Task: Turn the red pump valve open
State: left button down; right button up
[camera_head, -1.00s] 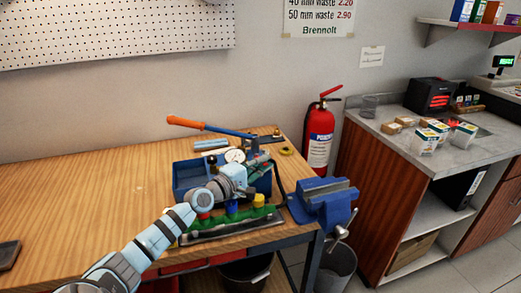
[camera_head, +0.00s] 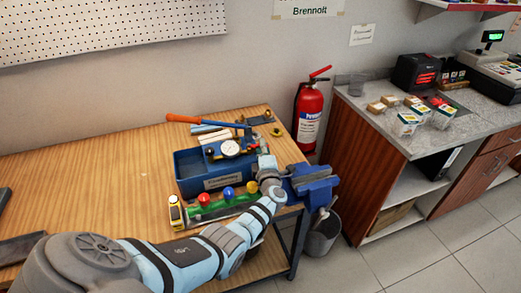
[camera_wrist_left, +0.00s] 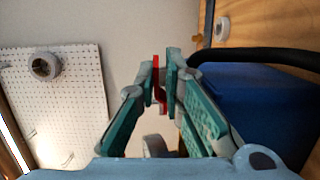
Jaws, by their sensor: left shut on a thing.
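The test pump is a blue tank (camera_head: 190,177) with a pressure gauge (camera_head: 230,149) and a long orange-tipped lever (camera_head: 184,119). It stands on the wooden workbench. My left gripper (camera_head: 262,154) is at the tank's right side, and my arm and wrist hide part of that area. In the left wrist view, the green-padded fingers (camera_wrist_left: 165,67) are closed around a thin red piece, the red valve (camera_wrist_left: 158,92). Most of the valve is hidden between the fingers, so its angle is hard to tell. My right gripper is out of view.
A blue vise (camera_head: 312,186) sits at the bench's right edge, close to my wrist. A green rack (camera_head: 215,208) with coloured knobs lies before the tank. A black hose (camera_wrist_left: 255,56) runs past the fingers. A fire extinguisher (camera_head: 308,118) stands behind the bench.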

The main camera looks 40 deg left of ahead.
pick_arm(q)
jog(key=g+b, duration=0.1)
jog(key=w+n+g+y+b, duration=0.1)
jog(key=shift+a+f+n+y+b, duration=0.15)
jog(key=shift+n+y+b, duration=0.15)
jog(key=shift+b, duration=0.1)
jog(key=shift+r+n+g+y+b, duration=0.2)
jog(key=shift+n+g+y+b, duration=0.2)
jog(key=shift+g+b, duration=0.15)
jog(key=c, duration=2)
grip_release()
jog(key=shift+o, duration=0.2)
